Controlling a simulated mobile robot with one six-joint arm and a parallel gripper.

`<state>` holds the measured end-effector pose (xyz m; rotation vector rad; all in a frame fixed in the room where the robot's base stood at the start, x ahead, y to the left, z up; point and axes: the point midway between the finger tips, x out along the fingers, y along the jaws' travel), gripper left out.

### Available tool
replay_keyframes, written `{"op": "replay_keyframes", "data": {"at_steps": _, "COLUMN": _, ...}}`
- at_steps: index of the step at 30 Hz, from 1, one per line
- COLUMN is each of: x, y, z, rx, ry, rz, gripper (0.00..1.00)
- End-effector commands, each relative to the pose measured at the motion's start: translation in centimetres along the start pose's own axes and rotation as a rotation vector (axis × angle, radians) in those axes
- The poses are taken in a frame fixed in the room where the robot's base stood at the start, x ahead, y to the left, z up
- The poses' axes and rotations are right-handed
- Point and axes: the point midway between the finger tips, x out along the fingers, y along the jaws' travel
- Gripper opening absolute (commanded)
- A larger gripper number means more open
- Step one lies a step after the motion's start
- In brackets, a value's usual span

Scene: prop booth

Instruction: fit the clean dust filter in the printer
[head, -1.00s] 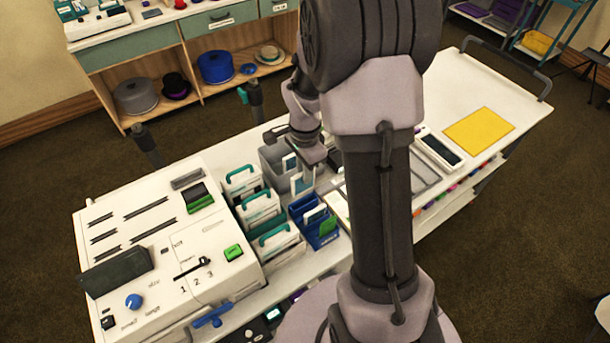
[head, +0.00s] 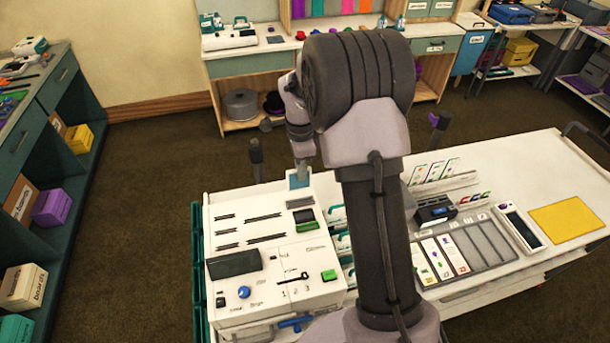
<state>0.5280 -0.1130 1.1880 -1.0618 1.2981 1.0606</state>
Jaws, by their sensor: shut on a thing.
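The printer (head: 235,285) is the large white machine at the left end of the white cart, with dark slots on top, a dark screen, a blue knob and a green button. My gripper (head: 300,164) is shut on a flat pale-blue panel with a light edge, which looks like the dust filter (head: 298,181). It holds the filter upright at the printer's back edge, near the right corner. I cannot tell whether the filter touches the printer. Fine detail of the fingers is too small to see, and whether the filter is clean is not clear.
Card slots (head: 490,242), a handheld device (head: 522,228) and a yellow sheet (head: 568,221) lie on the cart (head: 510,160) to the right. White boxes with teal handles (head: 338,216) stand beside the printer, partly behind my arm. A dark post (head: 257,160) rises behind the printer.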

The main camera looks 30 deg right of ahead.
Motion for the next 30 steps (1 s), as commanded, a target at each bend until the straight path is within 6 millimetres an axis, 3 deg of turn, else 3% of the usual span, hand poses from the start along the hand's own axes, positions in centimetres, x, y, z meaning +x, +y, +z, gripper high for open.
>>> {"op": "replay_keyframes", "data": {"at_steps": 5, "x": 0.6, "y": -0.1, "z": 0.0, "rx": 0.002, "ry": 0.000, "rz": 0.001, "gripper": 0.00}}
{"op": "replay_keyframes", "data": {"at_steps": 18, "x": 4.6, "y": 0.0, "z": 0.1, "rx": 0.001, "ry": 0.000, "rz": 0.001, "gripper": 0.00}}
{"op": "replay_keyframes", "data": {"at_steps": 30, "x": 4.8, "y": 0.0, "z": 0.0, "rx": 0.001, "ry": 0.000, "rz": 0.000, "gripper": 0.00}}
